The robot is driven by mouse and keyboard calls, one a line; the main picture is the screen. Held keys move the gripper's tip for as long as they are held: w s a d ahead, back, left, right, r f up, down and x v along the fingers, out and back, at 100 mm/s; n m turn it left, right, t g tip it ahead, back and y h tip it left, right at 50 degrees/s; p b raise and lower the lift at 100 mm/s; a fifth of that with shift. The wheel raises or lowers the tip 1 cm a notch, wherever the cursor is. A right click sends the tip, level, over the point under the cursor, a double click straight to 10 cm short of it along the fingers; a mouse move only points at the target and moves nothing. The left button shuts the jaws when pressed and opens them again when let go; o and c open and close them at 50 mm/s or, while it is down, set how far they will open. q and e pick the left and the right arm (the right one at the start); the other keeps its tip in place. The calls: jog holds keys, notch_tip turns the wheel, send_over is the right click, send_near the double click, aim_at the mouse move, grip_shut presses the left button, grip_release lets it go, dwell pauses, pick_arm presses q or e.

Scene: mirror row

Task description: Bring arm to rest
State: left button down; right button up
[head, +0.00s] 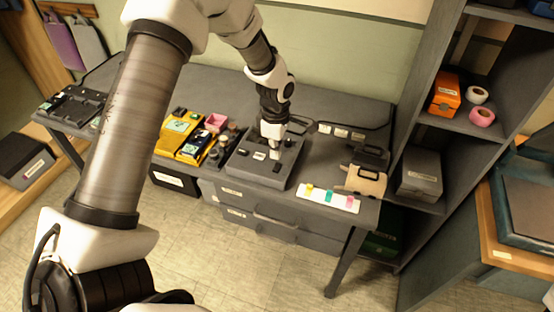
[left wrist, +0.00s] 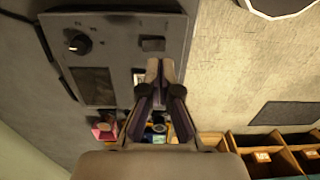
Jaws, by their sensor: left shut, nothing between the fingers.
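My left arm reaches in from the left of the head view and bends down over the desk. My left gripper (head: 274,150) is over a grey control box (head: 243,168) on the desk, close to its top face. In the left wrist view the fingers (left wrist: 160,68) are shut together with nothing between them. The grey box (left wrist: 105,75) shows there beside the fingertips, with a black knob (left wrist: 77,43) and a dark switch (left wrist: 152,44). I cannot tell whether the fingertips touch the box. My right gripper is not in view.
Yellow cases (head: 180,128), a pink box (head: 216,122) and small jars stand left of the grey box. A white strip with coloured tabs (head: 328,198) and a tan case (head: 366,180) are to its right. A grey shelf unit (head: 425,135) bounds the right side.

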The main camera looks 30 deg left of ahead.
pick_arm(q)
jog(key=shift+r+p, duration=0.55)
jog(key=shift+r, duration=0.4)
jog(key=shift+f, duration=0.1)
